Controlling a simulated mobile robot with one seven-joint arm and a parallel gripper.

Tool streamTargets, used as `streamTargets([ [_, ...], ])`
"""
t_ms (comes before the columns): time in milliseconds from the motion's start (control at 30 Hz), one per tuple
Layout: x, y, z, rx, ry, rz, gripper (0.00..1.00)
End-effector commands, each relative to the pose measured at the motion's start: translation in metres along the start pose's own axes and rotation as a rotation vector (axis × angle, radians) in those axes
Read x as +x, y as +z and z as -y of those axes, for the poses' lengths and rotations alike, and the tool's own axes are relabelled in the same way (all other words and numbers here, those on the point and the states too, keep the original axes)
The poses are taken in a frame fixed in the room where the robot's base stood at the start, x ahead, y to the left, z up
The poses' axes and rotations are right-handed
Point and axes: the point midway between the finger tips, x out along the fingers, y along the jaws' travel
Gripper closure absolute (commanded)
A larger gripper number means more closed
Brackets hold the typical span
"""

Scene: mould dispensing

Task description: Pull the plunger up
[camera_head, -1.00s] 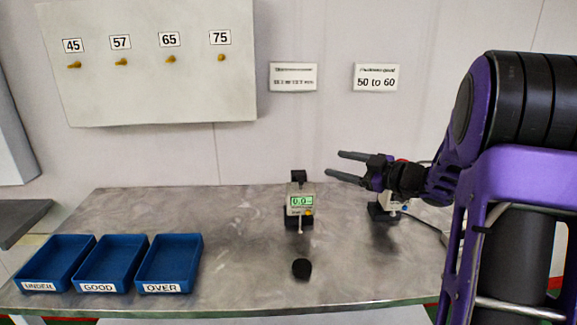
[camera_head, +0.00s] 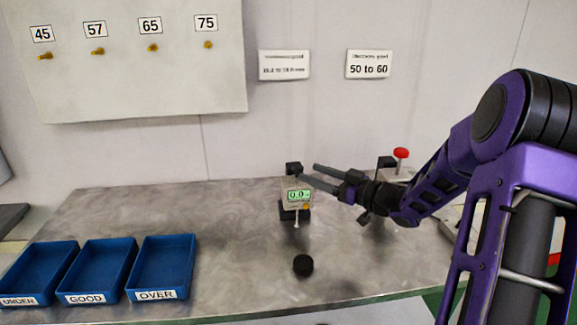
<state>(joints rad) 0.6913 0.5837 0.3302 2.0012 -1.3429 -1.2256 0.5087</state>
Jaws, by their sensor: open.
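A small gauge (camera_head: 297,196) with a green display reading about 0.0 stands at the table's middle. It has a black block (camera_head: 294,168) on top and a thin pale plunger rod (camera_head: 297,222) below its body. My gripper (camera_head: 309,173) is open and empty. Its two dark fingers point left, with the tips just right of the gauge's top. I cannot tell whether they touch it. A black round puck (camera_head: 303,265) lies on the table in front of the gauge.
Blue trays marked UNDER (camera_head: 37,272), GOOD (camera_head: 104,268) and OVER (camera_head: 164,264) stand at the left on the grey table (camera_head: 235,235). A second device with a red knob (camera_head: 401,153) stands behind my arm. The table between trays and gauge is clear.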

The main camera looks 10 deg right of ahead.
Motion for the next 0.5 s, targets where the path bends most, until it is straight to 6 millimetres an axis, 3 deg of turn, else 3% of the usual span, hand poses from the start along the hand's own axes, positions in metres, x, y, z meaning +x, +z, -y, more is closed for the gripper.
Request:
streamTargets([
  [200, 0.048, 0.001, 0.001, -0.001, -0.003, 0.0, 0.35],
  [500, 0.083, 0.0, 0.0, 0.0, 0.0, 0.0, 0.35],
])
